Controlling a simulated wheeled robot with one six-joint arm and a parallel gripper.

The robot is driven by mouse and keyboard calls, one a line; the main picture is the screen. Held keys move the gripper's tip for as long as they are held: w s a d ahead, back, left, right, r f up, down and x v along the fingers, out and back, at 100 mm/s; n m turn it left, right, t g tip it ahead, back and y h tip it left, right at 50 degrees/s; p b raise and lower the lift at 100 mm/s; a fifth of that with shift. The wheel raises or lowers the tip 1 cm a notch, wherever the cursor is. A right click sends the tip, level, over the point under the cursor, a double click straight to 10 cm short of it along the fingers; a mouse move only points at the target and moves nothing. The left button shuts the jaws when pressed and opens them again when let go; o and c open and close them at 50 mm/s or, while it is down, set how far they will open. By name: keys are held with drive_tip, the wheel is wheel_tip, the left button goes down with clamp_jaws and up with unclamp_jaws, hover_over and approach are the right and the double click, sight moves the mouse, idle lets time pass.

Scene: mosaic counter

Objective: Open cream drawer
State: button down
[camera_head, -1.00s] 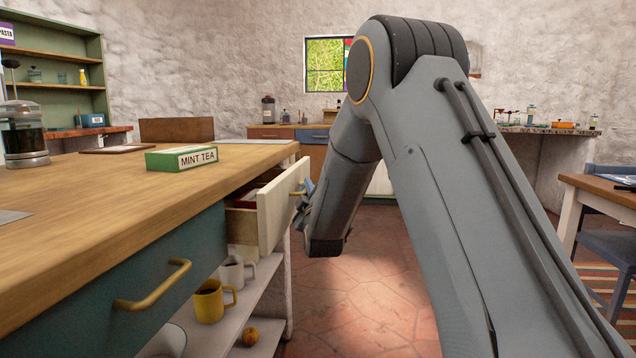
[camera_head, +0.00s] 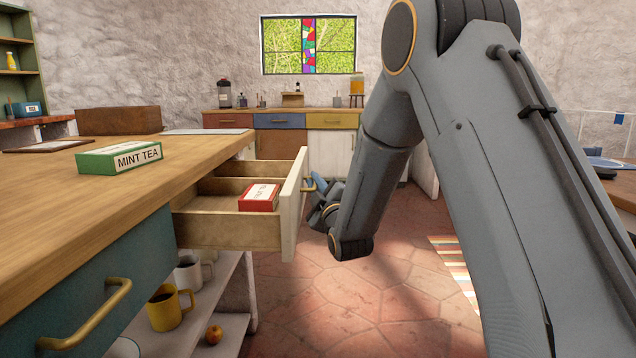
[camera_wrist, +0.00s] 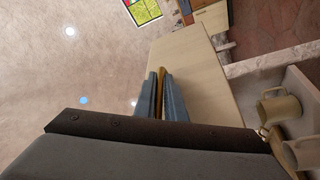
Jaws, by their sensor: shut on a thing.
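The cream drawer (camera_head: 293,206) stands well out from the wooden counter in the head view. Its front also fills the middle of the wrist view (camera_wrist: 197,75). Its brass handle (camera_head: 308,185) is on the front face, and it shows between my fingers in the wrist view (camera_wrist: 161,82). My gripper (camera_head: 318,187) is shut on this handle; the wrist view shows the two blue-grey fingers (camera_wrist: 162,98) on either side of it. A red box (camera_head: 259,198) lies inside the drawer, which has a divider.
A green MINT TEA box (camera_head: 120,158) lies on the counter top (camera_head: 60,205). A teal drawer (camera_head: 125,280) with a brass handle is shut nearer to me. A yellow mug (camera_head: 165,308) and a white mug (camera_head: 188,273) stand on the shelf below.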

drive_tip(key=c, duration=2.1)
unclamp_jaws()
drive_tip(key=shift+d, duration=0.1)
drive_tip(key=p+v, duration=0.1)
drive_tip(key=v, duration=0.6)
drive_tip(key=shift+s+f, duration=0.1)
drive_tip(key=shift+s, duration=0.25)
